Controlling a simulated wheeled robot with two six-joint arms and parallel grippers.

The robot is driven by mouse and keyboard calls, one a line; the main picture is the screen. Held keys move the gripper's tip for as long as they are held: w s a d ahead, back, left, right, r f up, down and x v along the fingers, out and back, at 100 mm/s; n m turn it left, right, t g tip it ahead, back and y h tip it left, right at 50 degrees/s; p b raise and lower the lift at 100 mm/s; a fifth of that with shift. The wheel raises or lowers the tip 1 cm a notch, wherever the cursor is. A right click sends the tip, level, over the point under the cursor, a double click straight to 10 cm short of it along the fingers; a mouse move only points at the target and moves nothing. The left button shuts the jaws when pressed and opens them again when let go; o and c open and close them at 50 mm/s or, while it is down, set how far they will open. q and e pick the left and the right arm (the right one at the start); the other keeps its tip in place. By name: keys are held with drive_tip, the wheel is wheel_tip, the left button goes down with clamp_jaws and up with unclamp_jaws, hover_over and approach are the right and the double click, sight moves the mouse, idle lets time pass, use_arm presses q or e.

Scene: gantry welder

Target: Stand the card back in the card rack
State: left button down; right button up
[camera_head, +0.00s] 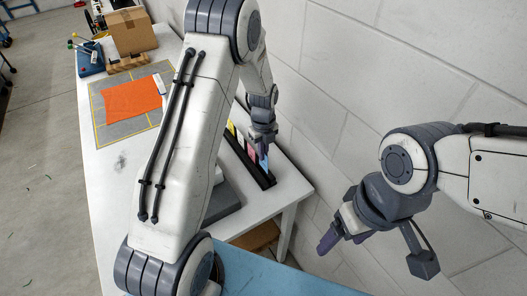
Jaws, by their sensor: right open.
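The card rack (266,181) is a long black holder near the right edge of the white table, against the wall. A yellow card (231,128) and a pink card (250,151) stand in it. A light blue card (264,162) shows at its near end, directly under the fingers of my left gripper (263,148). The fingers are small and partly merged with the card, so I cannot tell whether they grip it. My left arm hides part of the rack. My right gripper (335,240) is open and empty, off the table to the right.
An orange cloth (133,99) lies on a grey mat with yellow lines (101,131). A cardboard box (131,32) and a blue block with coloured-tip tools (90,58) stand at the far end. A grey flat item (222,203) lies beside the rack. The wall (390,70) bounds the right.

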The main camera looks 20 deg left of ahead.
sight(264, 163)
use_arm(q)
drive_tip(key=shift+f+b, duration=1.5)
drive_tip(key=shift+f, duration=1)
drive_tip(key=c, duration=1)
unclamp_jaws()
drive_tip(key=shift+r, duration=0.1)
